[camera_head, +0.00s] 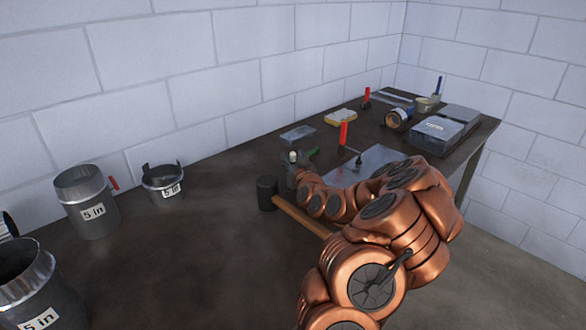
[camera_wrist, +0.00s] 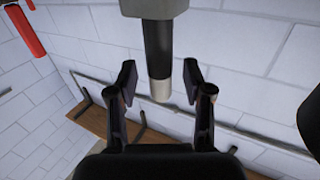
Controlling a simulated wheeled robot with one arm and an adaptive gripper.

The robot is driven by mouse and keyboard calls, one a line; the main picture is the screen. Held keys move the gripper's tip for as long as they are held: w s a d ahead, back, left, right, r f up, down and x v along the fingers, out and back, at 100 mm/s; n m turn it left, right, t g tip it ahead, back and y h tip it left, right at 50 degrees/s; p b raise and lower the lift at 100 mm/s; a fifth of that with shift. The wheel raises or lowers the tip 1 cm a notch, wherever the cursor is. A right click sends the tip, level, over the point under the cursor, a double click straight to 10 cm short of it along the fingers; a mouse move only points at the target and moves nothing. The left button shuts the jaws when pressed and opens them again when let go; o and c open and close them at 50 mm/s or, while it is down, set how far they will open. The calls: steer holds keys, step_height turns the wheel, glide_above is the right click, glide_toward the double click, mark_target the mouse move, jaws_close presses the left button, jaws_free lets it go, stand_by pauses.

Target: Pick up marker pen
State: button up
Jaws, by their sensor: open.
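A dark upright cylinder with a silver end, which looks like the marker pen (camera_wrist: 158,60), stands out of a pale grey block (camera_wrist: 153,8) in the wrist view. The wrist view appears upside down. My gripper (camera_wrist: 158,83) is open, with one finger on each side of the pen's silver end. I see gaps between both fingers and the pen. In the head view my gripper (camera_head: 299,163) is at the near side of the dark table, partly hidden by my arm. A small pale tip shows there, too small to identify surely.
A hammer (camera_head: 267,193) lies close to my arm. A red-handled tool (camera_head: 344,134), a metal sheet (camera_head: 372,160), a yellow sponge-like block (camera_head: 341,117) and grey boxes (camera_head: 437,133) are farther right. Metal duct pieces (camera_head: 87,201) stand at left. The table's left middle is clear.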

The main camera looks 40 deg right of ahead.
jaws_close()
stand_by(0.3)
steer(key=shift+r, duration=0.1)
